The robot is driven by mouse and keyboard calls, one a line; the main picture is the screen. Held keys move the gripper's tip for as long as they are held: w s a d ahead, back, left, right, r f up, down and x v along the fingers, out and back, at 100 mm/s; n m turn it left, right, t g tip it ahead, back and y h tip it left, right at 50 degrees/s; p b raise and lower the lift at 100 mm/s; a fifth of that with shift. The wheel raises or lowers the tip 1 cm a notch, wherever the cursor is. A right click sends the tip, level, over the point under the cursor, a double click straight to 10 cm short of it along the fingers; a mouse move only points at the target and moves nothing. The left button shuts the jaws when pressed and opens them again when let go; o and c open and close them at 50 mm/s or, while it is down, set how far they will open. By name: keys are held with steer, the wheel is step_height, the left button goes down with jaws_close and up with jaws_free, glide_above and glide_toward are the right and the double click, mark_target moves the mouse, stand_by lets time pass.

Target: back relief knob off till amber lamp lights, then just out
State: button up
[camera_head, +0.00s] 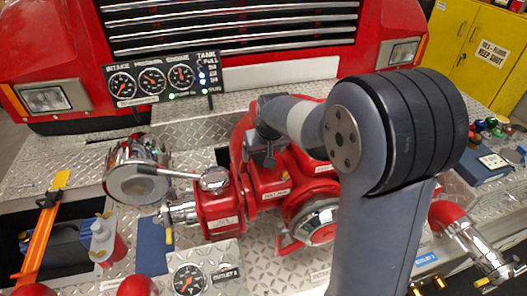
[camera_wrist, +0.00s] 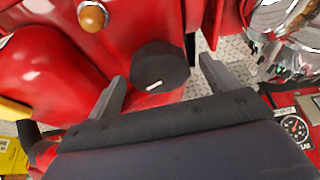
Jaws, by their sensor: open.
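The relief knob (camera_wrist: 160,62) is a black, many-sided knob with a short white mark near its lower edge, on the red pump body. In the wrist view my gripper (camera_wrist: 163,70) is open, with one finger on either side of the knob and visible gaps to both. I cannot tell how deep the fingers reach along it. The amber lamp (camera_wrist: 92,15) is a small dome in a metal ring above left of the knob; it looks dull brownish amber, not glowing. In the head view my gripper (camera_head: 264,158) is over the pump, and the knob is hidden there.
The gauge panel (camera_head: 165,79) stands behind the pump, with small green lights showing. A chrome fitting with a lever (camera_head: 165,172) is left of the pump. Red pipework (camera_wrist: 45,70) and chrome parts (camera_wrist: 290,30) crowd both sides of the knob. A yellow cabinet (camera_head: 490,55) stands back right.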

steer(key=shift+r, duration=0.15)
steer(key=b+v, duration=0.1)
steer(key=v, duration=0.9)
steer(key=shift+r+b, duration=0.25)
steer(key=shift+b, duration=0.15)
steer(key=shift+s, duration=0.15)
steer(key=p+x, duration=0.2)
steer(key=x, duration=0.9)
steer(key=shift+f, duration=0.1)
steer(key=shift+s+m, duration=0.1)
steer(key=shift+m, duration=0.2)
